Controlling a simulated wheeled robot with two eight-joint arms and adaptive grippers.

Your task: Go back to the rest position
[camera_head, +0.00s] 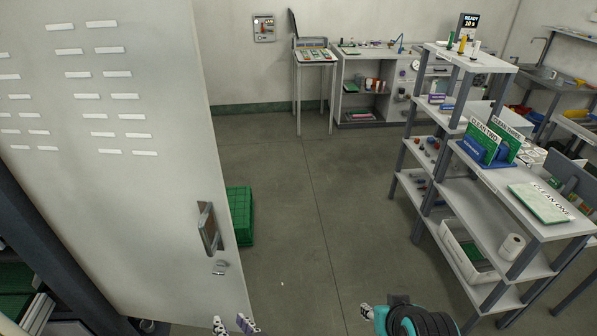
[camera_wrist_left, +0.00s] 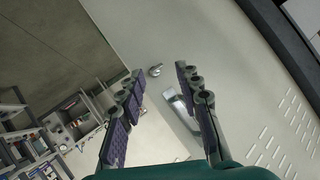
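My left gripper (camera_head: 233,325) shows only by its fingertips at the bottom edge of the head view, just below the door's handle. In the left wrist view my left gripper (camera_wrist_left: 160,88) is open, its two dark padded fingers apart with nothing between them. Beyond them is the pale door (camera_wrist_left: 225,40) with its metal handle (camera_wrist_left: 180,110), apart from the fingers as far as I can tell. My right gripper (camera_head: 367,312) shows as a small tip beside my teal and black right arm at the bottom; its opening is hidden.
The large white vented door (camera_head: 150,210) stands at the left, its handle (camera_head: 208,228) facing me. A green crate (camera_head: 239,215) sits on the floor behind it. A grey-and-white shelf rack (camera_head: 490,205) stands at the right. The middle floor (camera_head: 310,220) is clear towards a back workbench (camera_head: 375,90).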

